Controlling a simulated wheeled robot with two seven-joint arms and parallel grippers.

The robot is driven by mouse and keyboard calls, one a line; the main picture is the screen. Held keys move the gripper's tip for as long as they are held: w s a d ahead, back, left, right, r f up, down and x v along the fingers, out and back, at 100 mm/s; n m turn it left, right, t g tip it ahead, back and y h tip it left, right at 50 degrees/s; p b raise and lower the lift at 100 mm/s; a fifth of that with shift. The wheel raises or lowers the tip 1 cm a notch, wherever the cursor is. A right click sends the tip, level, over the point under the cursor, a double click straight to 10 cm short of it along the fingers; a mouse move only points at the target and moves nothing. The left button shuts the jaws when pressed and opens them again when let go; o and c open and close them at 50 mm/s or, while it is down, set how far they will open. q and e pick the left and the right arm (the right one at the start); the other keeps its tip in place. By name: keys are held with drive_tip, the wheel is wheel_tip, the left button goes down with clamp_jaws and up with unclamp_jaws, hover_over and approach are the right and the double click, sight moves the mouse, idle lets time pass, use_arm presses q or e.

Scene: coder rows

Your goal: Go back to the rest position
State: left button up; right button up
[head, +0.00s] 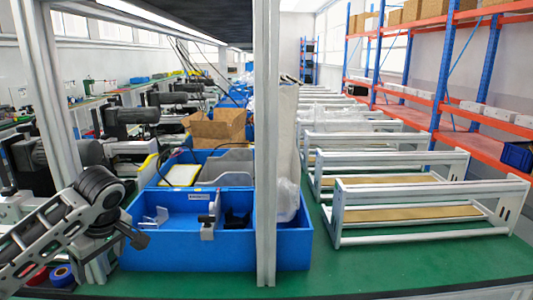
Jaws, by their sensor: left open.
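My left arm comes in from the lower left, and its dark gripper (136,237) is at the left end of the near blue bin (215,250). The gripper is open, and I see nothing held in it. Its fingers are small and dark here, in front of the bin's left wall; whether they touch it I cannot tell. My right gripper is not in view.
A pale upright post (266,150) stands in front of the bin. White metal frames (420,200) line the green table (420,266) to the right. A cardboard box (215,127) sits behind the bin. Bare table lies at front right.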

use_arm(q)
drive_tip(key=s+d+f+m+t+h, duration=0.1)
drive_tip(key=d+f+m+t+h, duration=0.15)
drive_tip(key=d+f+m, duration=0.45)
drive_tip(key=s+d+f+m+t+h, duration=0.1)
drive_tip(key=s+d+f+m+h, duration=0.15)
drive_tip(key=d+f, duration=0.85)
drive_tip(key=s+d+f+m+t+h, duration=0.1)
drive_tip(key=s+f+m+t, duration=0.1)
drive_tip(key=s, duration=0.5)
drive_tip(key=s+d+f+m+t, duration=0.2)
drive_tip(key=s+f+m, duration=0.3)
drive_tip(key=s, duration=0.3)
drive_tip(key=shift+d+f+t+h, duration=0.2)
drive_tip(key=shift+f+t+h, duration=0.15)
drive_tip(key=shift+t+h, duration=0.1)
